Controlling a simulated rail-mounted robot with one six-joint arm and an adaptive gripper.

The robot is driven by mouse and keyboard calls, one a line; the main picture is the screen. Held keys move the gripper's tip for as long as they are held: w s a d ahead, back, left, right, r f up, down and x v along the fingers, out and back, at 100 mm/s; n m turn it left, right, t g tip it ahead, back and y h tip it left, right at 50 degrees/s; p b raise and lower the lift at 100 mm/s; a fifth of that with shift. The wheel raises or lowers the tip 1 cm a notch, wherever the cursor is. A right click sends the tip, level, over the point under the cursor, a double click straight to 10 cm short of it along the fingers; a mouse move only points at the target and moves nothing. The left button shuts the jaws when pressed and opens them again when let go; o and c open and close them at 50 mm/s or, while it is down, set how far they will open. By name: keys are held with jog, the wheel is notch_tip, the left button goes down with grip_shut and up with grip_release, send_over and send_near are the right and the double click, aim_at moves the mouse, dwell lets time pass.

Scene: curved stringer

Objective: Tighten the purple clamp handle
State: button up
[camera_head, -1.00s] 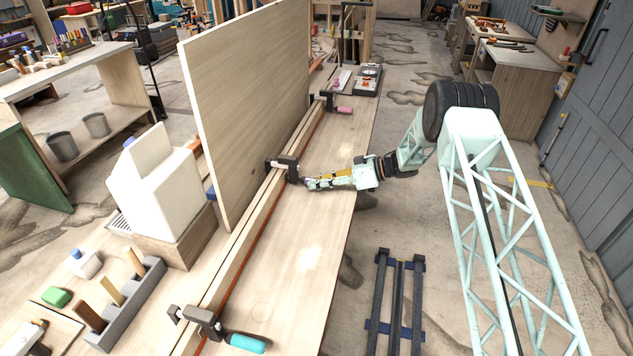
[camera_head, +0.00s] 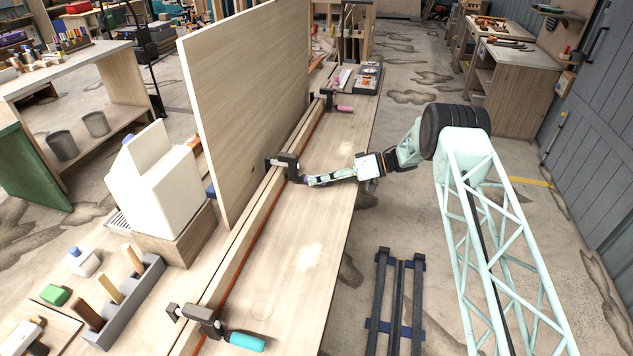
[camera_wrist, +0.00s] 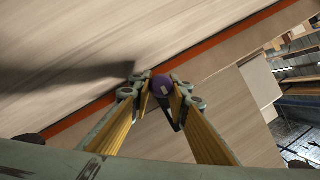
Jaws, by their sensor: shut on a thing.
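The purple clamp handle (camera_wrist: 162,86) shows in the wrist view between the tips of my gripper (camera_wrist: 160,98), and its round end faces the camera. My gripper is shut on it, with one yellow-padded finger on each side. In the head view my gripper (camera_head: 312,181) reaches in from the right to the middle clamp (camera_head: 286,166). This dark clamp sits on the long wooden strip beside the upright board. The handle is mostly hidden by the fingers in the head view.
A clamp with a teal handle (camera_head: 246,341) is at the near end of the strip, and one with a pink handle (camera_head: 345,108) at the far end. The tall wooden board (camera_head: 245,110) stands left of the clamps. The bench top (camera_head: 300,260) right of the strip is mostly clear.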

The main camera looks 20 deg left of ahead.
dwell(0.3)
jog(key=o, duration=0.8)
jog(key=shift+o, duration=0.2)
jog(key=shift+d, duration=0.1)
jog(key=shift+v, duration=5.95)
jog(key=shift+d, duration=0.2)
jog(key=shift+w+d, duration=0.2)
jog(key=shift+d, duration=1.35)
